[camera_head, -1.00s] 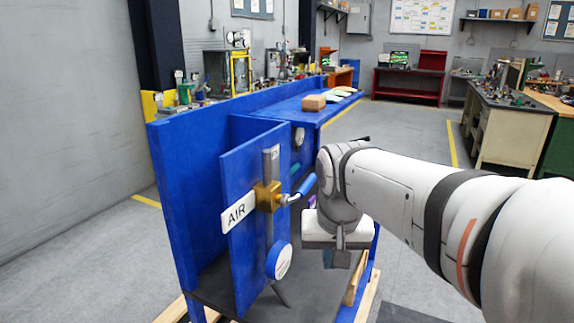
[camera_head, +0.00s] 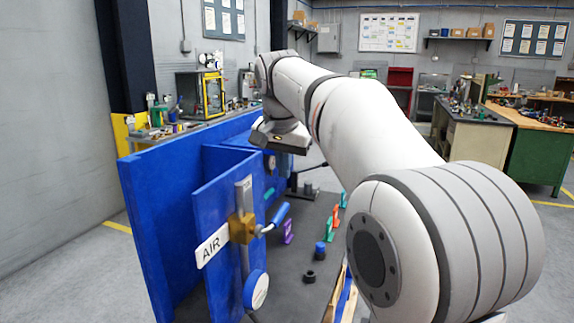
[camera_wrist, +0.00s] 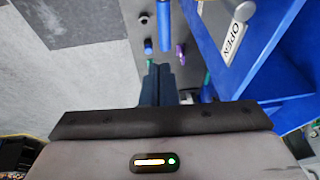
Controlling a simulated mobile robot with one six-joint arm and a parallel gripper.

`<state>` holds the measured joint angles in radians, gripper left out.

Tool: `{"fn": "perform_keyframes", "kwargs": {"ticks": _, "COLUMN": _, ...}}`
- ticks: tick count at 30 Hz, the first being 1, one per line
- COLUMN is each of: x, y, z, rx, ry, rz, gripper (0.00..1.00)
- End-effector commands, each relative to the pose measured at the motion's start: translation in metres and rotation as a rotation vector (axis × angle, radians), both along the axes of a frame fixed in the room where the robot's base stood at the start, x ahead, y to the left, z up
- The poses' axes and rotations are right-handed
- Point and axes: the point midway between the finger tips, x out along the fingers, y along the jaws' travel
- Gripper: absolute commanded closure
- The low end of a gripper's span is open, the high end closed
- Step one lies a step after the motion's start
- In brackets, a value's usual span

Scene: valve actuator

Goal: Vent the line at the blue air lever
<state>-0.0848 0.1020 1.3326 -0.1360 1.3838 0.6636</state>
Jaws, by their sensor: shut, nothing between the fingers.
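The blue air lever (camera_head: 279,216) sticks out to the right of a brass valve body (camera_head: 242,228) on a blue panel (camera_head: 215,205). A white AIR label (camera_head: 212,245) is left of the valve. The lever is angled up and to the right. In the wrist view, a blue bar that looks like the lever (camera_wrist: 164,24) is at the top, ahead of my fingers. My gripper (camera_wrist: 158,72) is shut and empty, apart from the lever.
An OPEN label (camera_wrist: 235,40) shows on blue structure in the wrist view. A purple piece (camera_head: 288,232), a blue cap (camera_head: 320,248) and a black ring (camera_head: 309,276) stand on the dark bench surface (camera_head: 285,300). A round gauge-like disc (camera_head: 256,290) is below the valve.

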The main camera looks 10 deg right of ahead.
Motion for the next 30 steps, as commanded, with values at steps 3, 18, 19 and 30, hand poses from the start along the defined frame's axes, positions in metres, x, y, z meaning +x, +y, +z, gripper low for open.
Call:
{"fn": "perform_keyframes", "kwargs": {"ticks": 3, "x": 0.008, "y": -0.003, "z": -0.027, "rx": -0.001, "ry": 0.005, "rz": 0.000, "gripper": 1.00}}
{"fn": "perform_keyframes", "kwargs": {"ticks": 18, "x": 0.028, "y": 0.000, "z": -0.094, "rx": 0.000, "ry": 0.001, "rz": 0.002, "gripper": 1.00}}
{"fn": "perform_keyframes", "kwargs": {"ticks": 19, "x": 0.029, "y": 0.000, "z": -0.095, "rx": -0.001, "ry": 0.000, "rz": 0.002, "gripper": 1.00}}
{"fn": "perform_keyframes", "kwargs": {"ticks": 30, "x": 0.029, "y": 0.000, "z": -0.096, "rx": 0.001, "ry": 0.001, "rz": 0.002, "gripper": 1.00}}
